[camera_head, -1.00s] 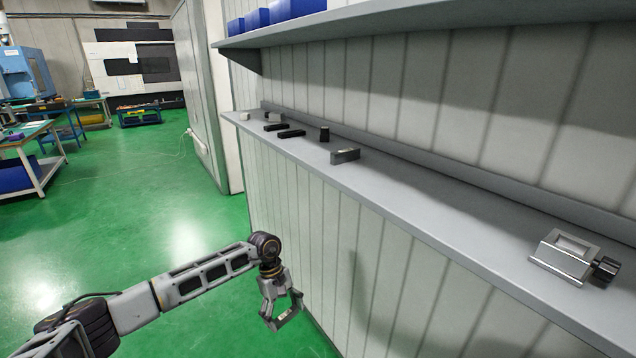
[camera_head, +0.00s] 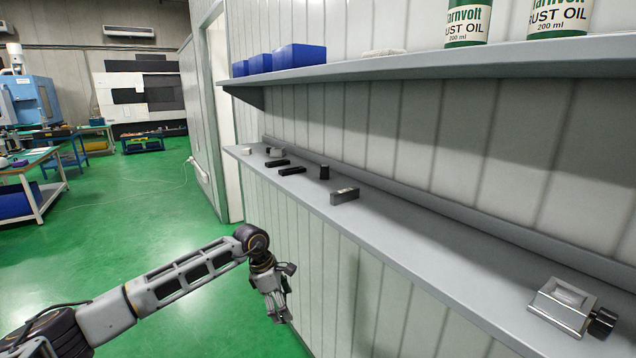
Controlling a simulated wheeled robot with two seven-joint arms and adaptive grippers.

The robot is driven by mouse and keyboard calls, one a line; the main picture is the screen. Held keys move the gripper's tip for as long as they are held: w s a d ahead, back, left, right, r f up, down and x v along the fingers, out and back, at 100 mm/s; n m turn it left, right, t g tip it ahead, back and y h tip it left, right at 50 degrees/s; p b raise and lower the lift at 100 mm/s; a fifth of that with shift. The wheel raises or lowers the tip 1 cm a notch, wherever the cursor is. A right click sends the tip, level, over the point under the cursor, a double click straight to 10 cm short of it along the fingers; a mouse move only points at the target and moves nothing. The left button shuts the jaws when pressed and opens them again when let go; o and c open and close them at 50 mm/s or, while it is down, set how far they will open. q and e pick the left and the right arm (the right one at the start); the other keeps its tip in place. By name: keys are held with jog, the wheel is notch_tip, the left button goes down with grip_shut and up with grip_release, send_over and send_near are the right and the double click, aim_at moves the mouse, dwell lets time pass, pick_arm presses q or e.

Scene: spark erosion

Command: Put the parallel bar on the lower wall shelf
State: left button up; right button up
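The lower wall shelf (camera_head: 415,246) is a long grey ledge along the panelled wall. A grey rectangular bar (camera_head: 345,196) lies on its middle part; two flat black bars (camera_head: 292,170) (camera_head: 277,163) lie farther back. I cannot tell which of these, if any, is the parallel bar. My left gripper (camera_head: 280,312) hangs over the green floor, in front of and below the shelf, apart from it. It is seen edge-on, so its opening is unclear, and I see nothing held in it. My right gripper is out of view.
On the lower shelf stand a small black cylinder (camera_head: 324,172), small grey pieces (camera_head: 275,152) and a metal vise (camera_head: 564,304) at the near right. The shelf between bar and vise is clear. The upper shelf (camera_head: 400,68) overhangs, with blue bins (camera_head: 299,57) and rust oil cans (camera_head: 467,22).

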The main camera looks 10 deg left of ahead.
pick_arm(q)
jog(key=w+a+r+n+y+p, duration=0.1)
jog(key=r+n+y+p, duration=0.1)
jog(key=r+n, duration=0.5)
jog(key=w+a+r+n+y+p, duration=0.1)
jog(key=r+n+p, duration=0.1)
jog(key=r+n, duration=0.6)
jog(key=w+a+r+n+t+y+p, duration=0.1)
jog(key=r+n, duration=0.7)
jog(key=r, duration=1.1)
jog(key=shift+w+a+y+p, duration=0.45)
jog(key=shift+y+p, duration=0.1)
jog(key=shift+y, duration=0.25)
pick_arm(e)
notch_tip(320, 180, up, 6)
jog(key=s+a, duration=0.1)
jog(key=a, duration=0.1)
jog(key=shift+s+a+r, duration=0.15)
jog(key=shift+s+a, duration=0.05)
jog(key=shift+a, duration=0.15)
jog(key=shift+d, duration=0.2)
pick_arm(q)
jog(key=shift+d, duration=0.1)
